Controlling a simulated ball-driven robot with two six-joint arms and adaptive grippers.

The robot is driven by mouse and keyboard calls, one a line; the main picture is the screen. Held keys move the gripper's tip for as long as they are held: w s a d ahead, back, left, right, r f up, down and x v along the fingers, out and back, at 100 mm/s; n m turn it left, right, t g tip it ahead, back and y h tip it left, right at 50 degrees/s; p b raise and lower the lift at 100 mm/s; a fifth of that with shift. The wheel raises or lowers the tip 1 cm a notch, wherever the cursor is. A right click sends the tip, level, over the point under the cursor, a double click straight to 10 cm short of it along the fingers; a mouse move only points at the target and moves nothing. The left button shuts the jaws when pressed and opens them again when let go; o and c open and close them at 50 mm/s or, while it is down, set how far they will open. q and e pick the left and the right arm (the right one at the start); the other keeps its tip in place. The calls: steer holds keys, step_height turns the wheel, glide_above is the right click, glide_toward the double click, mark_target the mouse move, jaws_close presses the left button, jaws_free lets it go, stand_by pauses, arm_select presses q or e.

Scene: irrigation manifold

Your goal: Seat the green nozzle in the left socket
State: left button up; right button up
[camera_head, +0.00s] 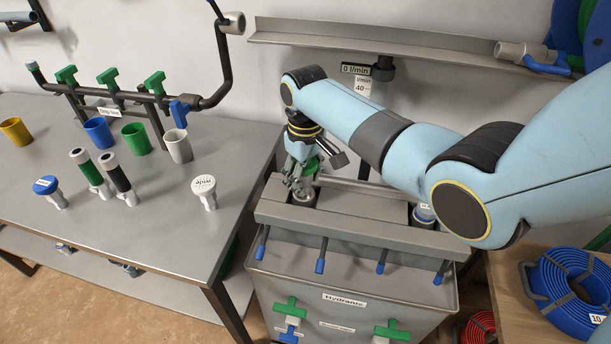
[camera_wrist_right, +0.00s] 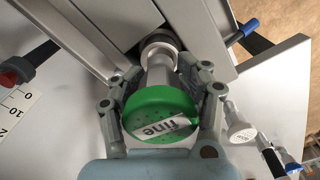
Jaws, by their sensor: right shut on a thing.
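The green nozzle (camera_wrist_right: 160,112), its face labelled "fine", is between the fingers of my right gripper (camera_wrist_right: 162,100) in the right wrist view. Its grey stem points at the dark ring of the left socket (camera_wrist_right: 158,42). In the head view, my right gripper (camera_head: 304,178) is over the left end of the grey trough, shut on the green nozzle (camera_head: 312,167), which is partly hidden by the fingers. The left socket (camera_head: 303,199) is right below it. I cannot tell how far the stem is in. My left gripper is not in view.
On the left table (camera_head: 150,250) stand a blue nozzle (camera_head: 47,187), a white nozzle (camera_head: 204,187), two banded cylinders and several coloured cups (camera_head: 137,138). A pipe with green valves (camera_head: 110,76) is behind. A flow gauge (camera_head: 356,69) reads 0 l/min. Blue hose (camera_head: 565,290) lies at right.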

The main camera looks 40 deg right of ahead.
mark_target(305, 188)
steer(key=shift+f, duration=0.15)
steer(key=shift+f, duration=0.45)
steer(key=shift+f+b, duration=0.15)
steer(key=shift+b, duration=0.15)
stand_by(0.4)
steer(key=shift+f, duration=0.45)
steer(key=shift+f+b, duration=0.35)
steer(key=shift+b, duration=0.05)
stand_by(0.5)
steer(key=o, duration=1.8)
steer(key=shift+r, duration=0.1)
